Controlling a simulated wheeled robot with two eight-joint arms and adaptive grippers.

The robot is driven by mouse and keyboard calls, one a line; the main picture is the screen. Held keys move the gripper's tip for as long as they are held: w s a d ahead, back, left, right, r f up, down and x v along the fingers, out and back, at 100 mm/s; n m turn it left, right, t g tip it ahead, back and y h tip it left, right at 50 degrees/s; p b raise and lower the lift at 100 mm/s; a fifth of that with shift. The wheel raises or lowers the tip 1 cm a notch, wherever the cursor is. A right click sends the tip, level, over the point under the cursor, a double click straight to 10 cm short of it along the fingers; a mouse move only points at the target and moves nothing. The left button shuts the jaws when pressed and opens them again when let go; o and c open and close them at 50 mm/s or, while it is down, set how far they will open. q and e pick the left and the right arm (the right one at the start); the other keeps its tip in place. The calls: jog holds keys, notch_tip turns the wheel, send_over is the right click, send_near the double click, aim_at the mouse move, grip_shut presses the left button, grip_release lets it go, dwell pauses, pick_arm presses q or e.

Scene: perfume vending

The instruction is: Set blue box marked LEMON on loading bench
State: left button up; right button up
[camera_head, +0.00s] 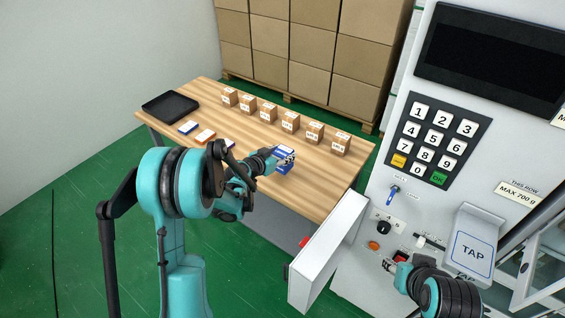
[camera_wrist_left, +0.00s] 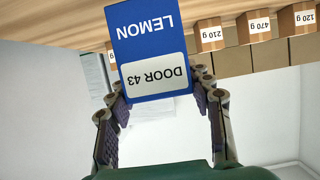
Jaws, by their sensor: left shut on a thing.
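The blue box marked LEMON (camera_head: 283,152) is at the right part of the wooden bench (camera_head: 322,190). In the left wrist view the box (camera_wrist_left: 148,38) shows its blue face with LEMON and a white label reading DOOR 43, both upside down. My left gripper (camera_head: 279,161) is shut on the box, with a finger at each side of its labelled end. I cannot tell whether the box touches the bench top. My right gripper (camera_head: 396,263) is at the lower right, beside the machine's front panel, and its fingers are too small to read.
Several brown weight-labelled boxes (camera_head: 290,121) stand in a row along the bench's back. A black tray (camera_head: 170,107), a blue box (camera_head: 188,127) and an orange box (camera_head: 205,136) lie at left. The vending machine has a keypad (camera_head: 437,140); a white panel (camera_head: 328,250) juts out near the bench.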

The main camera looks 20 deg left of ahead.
pick_arm(q)
jog(key=shift+f+b, duration=0.75)
jog(key=shift+f, duration=1.05)
jog(key=shift+f, duration=0.15)
jog(key=o, duration=1.3)
jog(key=shift+c, duration=0.2)
